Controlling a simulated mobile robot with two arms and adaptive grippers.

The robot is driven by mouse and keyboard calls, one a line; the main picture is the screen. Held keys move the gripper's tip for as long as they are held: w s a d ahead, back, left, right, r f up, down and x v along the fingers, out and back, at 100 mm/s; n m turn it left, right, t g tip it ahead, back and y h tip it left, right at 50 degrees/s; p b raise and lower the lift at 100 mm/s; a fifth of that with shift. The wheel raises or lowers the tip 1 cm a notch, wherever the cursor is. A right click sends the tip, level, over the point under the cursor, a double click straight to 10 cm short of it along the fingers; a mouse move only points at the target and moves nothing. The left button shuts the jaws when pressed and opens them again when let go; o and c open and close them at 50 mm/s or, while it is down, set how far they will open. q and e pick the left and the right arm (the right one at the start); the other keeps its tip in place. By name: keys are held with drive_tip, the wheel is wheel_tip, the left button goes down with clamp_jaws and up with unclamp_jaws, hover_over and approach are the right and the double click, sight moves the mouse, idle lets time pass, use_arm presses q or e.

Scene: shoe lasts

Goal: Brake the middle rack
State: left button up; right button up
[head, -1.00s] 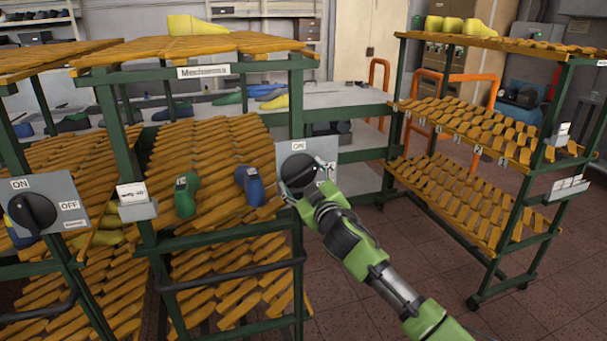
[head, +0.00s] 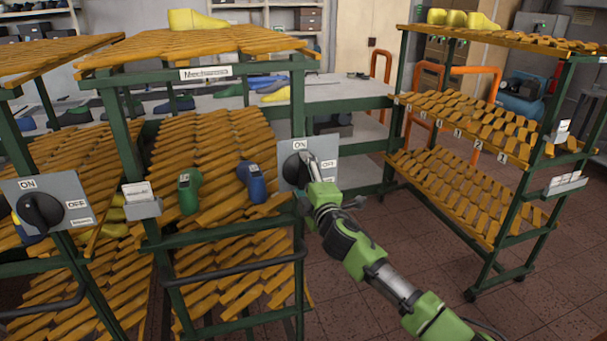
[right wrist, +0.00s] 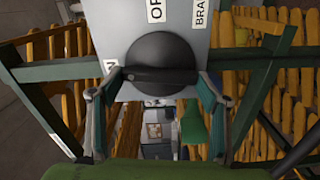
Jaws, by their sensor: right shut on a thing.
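The middle rack (head: 206,72) is a green frame with slatted orange-brown shelves and a paper sign. A grey switch plate on its right post (head: 325,172) bears a round black knob (head: 292,167) and labels, ON above and OFF to the right. My right gripper (head: 308,168) is at this knob. In the right wrist view, its fingers (right wrist: 158,76) close on both ends of the bar of the knob (right wrist: 163,52). The bar lies level there, with the ON label by its left end, OFF above and a partly cut BRA label upper right. My left gripper is out of view.
The left rack has a similar black knob (head: 40,210). A green last (head: 188,190) and a blue last (head: 251,182) sit on the middle rack's shelf. Another rack (head: 465,185) stands at right, with open tiled floor (head: 410,235) between.

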drive_tip(key=shift+f+n, duration=0.1)
drive_tip(key=shift+n, duration=0.6)
drive_tip(key=o, duration=1.1)
drive_tip(key=v, duration=1.2)
